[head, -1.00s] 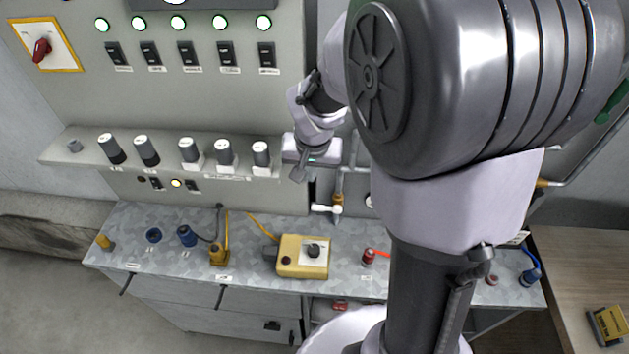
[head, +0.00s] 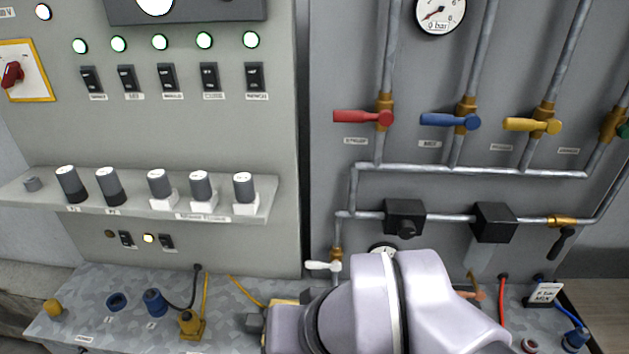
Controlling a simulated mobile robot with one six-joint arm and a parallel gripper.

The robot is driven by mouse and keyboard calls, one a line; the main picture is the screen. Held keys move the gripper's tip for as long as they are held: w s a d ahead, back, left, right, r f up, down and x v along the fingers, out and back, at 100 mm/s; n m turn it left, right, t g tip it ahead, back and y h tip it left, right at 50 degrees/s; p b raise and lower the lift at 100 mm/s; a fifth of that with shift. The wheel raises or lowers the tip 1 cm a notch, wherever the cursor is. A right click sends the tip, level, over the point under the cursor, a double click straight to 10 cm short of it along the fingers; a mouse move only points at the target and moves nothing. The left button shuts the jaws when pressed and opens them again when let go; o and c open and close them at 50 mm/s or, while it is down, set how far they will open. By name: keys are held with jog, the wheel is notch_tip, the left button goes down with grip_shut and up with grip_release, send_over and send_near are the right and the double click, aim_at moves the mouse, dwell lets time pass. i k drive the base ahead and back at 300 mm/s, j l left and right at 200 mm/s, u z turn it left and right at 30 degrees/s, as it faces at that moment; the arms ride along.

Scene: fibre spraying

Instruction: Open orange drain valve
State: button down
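An orange handle (head: 472,294), which looks like the orange drain valve, shows just right of my arm, low in the head view. It is small and partly hidden, and I cannot tell which way it is turned. My arm's pale links fill the bottom middle of the view and cover part of the bench.
Red (head: 363,117), blue (head: 450,120) and yellow (head: 532,125) valve handles sit on the wall pipes. A white-handled valve (head: 323,265) is left of my arm. Connectors and cables crowd the bench (head: 100,290). A knob shelf (head: 130,208) juts out at left.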

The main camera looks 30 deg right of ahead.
aim_at(480, 295)
jog(key=k+z, duration=0.1)
jog(key=z, duration=0.65)
jog(key=k+l+z, duration=0.1)
jog(key=z, duration=0.3)
jog(key=l+z, duration=0.15)
jog(key=z, duration=0.2)
jog(key=j+z, duration=0.7)
jog(key=j, duration=0.25)
jog(key=i, duration=0.05)
